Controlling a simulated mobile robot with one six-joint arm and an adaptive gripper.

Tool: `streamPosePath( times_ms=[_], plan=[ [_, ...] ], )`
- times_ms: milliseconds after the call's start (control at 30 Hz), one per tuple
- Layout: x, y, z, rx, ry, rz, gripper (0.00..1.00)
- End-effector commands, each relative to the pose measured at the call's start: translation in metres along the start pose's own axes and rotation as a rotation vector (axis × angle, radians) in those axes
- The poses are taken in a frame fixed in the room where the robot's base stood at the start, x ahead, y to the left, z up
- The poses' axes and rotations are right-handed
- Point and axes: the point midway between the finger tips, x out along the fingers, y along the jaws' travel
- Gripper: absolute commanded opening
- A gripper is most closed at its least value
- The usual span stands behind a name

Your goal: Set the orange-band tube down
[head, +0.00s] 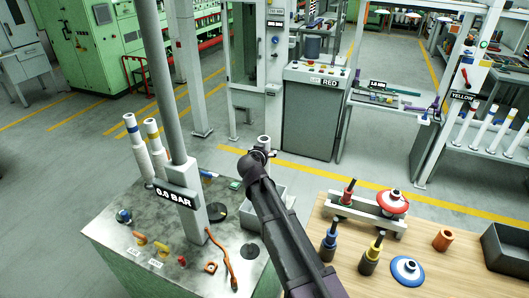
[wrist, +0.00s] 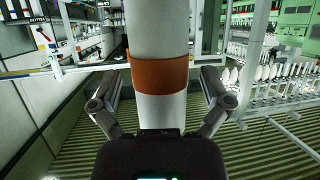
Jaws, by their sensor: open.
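The orange-band tube (wrist: 158,30) is white with a broad orange band (wrist: 158,75). In the wrist view it stands upright between the spread fingers of my gripper (wrist: 160,80), with a gap visible on both sides. In the head view only the white top of the tube (head: 264,142) shows above my gripper (head: 262,156). My arm hides the rest, so I cannot see what its lower end rests on. Two other white tubes, one with a blue band (head: 133,130) and one with a yellow band (head: 153,132), stand at the back left of the metal bench (head: 125,248).
A grey open bin (head: 272,199) sits behind my arm at the bench's right edge. A post with a "0.0 BAR" sign (head: 178,198) rises from the bench. A wooden table (head: 335,262) with tools and discs is at right. A "RED" cabinet (head: 316,120) stands behind.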

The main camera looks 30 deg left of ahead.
Motion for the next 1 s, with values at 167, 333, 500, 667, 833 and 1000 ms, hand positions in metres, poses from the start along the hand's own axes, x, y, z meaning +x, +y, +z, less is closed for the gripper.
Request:
streamPosePath(
  times_ms=[167,333,500,667,833,1000],
  plan=[
    [-0.001,0.000,-0.001,0.000,0.000,0.000,0.98],
    [-0.007,0.000,-0.003,-0.001,0.000,-0.001,0.98],
    [-0.027,0.001,-0.004,-0.001,0.000,-0.001,0.98],
    [-0.052,0.001,-0.004,0.000,0.000,-0.002,0.98],
    [-0.081,0.002,-0.004,-0.001,0.000,-0.001,0.98],
    [-0.104,0.001,-0.004,-0.001,0.000,-0.001,0.98]
  ],
)
